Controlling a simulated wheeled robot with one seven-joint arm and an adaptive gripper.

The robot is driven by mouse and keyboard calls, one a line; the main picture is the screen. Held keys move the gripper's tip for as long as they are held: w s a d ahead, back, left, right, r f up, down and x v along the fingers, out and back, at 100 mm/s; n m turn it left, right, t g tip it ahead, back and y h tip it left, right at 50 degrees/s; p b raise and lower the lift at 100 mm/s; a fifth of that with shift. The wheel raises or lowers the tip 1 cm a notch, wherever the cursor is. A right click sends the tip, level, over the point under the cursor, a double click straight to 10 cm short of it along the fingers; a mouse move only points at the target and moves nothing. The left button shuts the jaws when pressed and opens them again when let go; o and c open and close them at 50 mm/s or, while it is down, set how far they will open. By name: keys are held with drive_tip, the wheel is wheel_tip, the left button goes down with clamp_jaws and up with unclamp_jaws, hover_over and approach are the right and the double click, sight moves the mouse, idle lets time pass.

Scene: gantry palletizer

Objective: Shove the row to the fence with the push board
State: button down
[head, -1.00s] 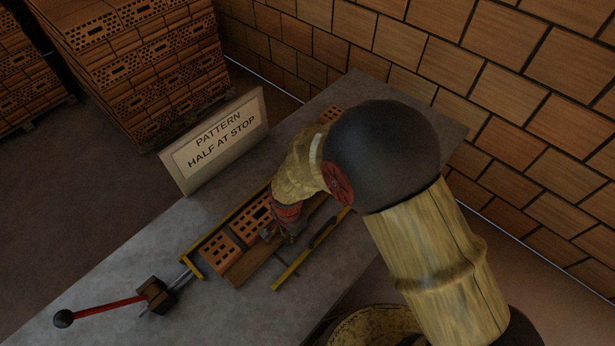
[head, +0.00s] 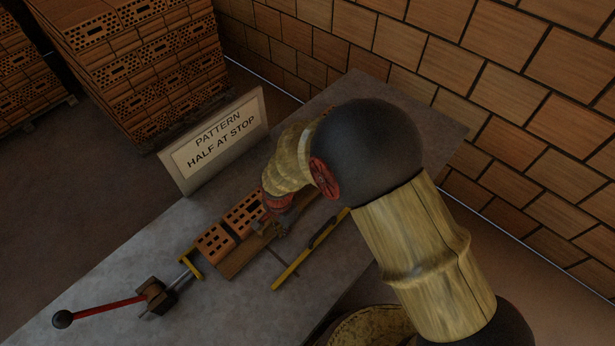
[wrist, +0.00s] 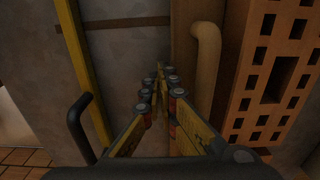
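A row of orange perforated bricks (head: 243,213) stands on the grey table. My gripper (head: 281,231) is low at the board's near side. In the wrist view my fingers (wrist: 163,78) converge and look shut with nothing between them. They are left of the push board (wrist: 186,40) and its bent tan handle (wrist: 206,62); a brick (wrist: 275,85) is at the right.
A yellow rail (head: 311,250) runs along the near side, with a thin crossbar toward the board. A red lever (head: 110,309) stands at the left end. A pattern sign (head: 215,140) stands behind the row. Stacked bricks (head: 150,70) are farther back.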

drive_tip(key=shift+w+a+r, duration=0.1)
drive_tip(key=shift+w+a, duration=0.3)
drive_tip(key=shift+a, duration=0.05)
drive_tip(key=shift+s+d+p, duration=0.3)
drive_tip(key=shift+s+d, duration=0.7)
drive_tip(key=shift+d, duration=0.1)
